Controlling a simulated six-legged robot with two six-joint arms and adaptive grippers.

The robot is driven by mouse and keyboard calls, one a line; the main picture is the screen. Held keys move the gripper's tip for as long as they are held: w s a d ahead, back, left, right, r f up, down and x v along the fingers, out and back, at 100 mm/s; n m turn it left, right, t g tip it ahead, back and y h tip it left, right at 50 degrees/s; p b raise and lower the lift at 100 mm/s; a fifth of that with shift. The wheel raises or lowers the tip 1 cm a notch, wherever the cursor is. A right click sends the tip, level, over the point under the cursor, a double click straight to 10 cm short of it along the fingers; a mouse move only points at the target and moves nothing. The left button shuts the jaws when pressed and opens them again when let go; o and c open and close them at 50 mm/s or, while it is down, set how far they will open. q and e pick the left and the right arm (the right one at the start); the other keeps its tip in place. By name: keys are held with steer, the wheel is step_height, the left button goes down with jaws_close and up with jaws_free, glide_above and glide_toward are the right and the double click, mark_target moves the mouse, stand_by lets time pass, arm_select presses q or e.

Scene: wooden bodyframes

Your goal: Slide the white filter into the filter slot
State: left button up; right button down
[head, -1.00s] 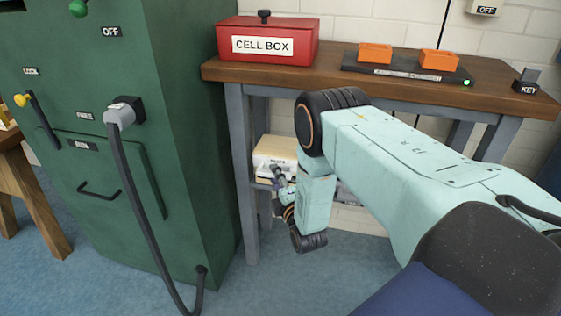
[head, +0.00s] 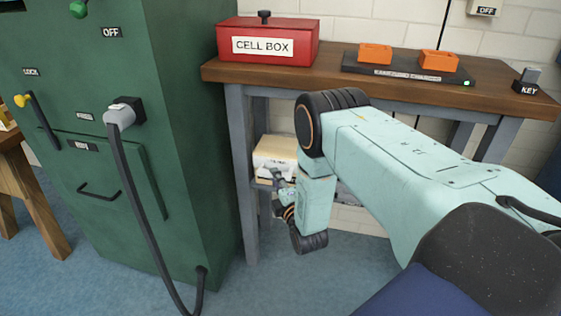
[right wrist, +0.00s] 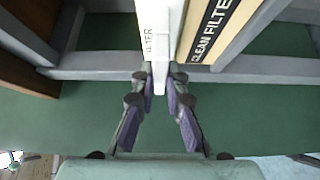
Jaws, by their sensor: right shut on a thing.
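The white filter (right wrist: 161,40) stands on edge in the right wrist view, with lettering partly showing on its side. My right gripper (right wrist: 160,76) is shut on the near end of its narrow edge, one finger on each side. In the head view my right gripper (head: 277,186) is low beside the bench leg, partly hidden by my own wrist. I cannot clearly make out a filter slot in either view. My left gripper is not in view.
A cream box (head: 276,151) sits on the bench's lower shelf; its CLEAN FILTER label (right wrist: 211,30) is close right of the filter. The green cabinet (head: 190,120) with a hanging grey hose (head: 137,190) stands left. The bench top (head: 345,80) carries a red cell box (head: 267,30).

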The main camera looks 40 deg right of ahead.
steer(key=shift+s+a+p, duration=0.35)
steer(key=shift+s+a, duration=0.05)
steer(key=shift+a, duration=0.1)
stand_by(0.7)
steer(key=shift+s+a+p, duration=0.6)
steer(key=shift+s+a, duration=0.4)
steer(key=shift+a, duration=0.15)
steer(key=s+a+p, duration=0.2)
steer(key=s+a, duration=0.3)
steer(key=a, duration=0.1)
steer(key=shift+s+a, duration=0.3)
steer(key=shift+a, duration=0.05)
stand_by(0.8)
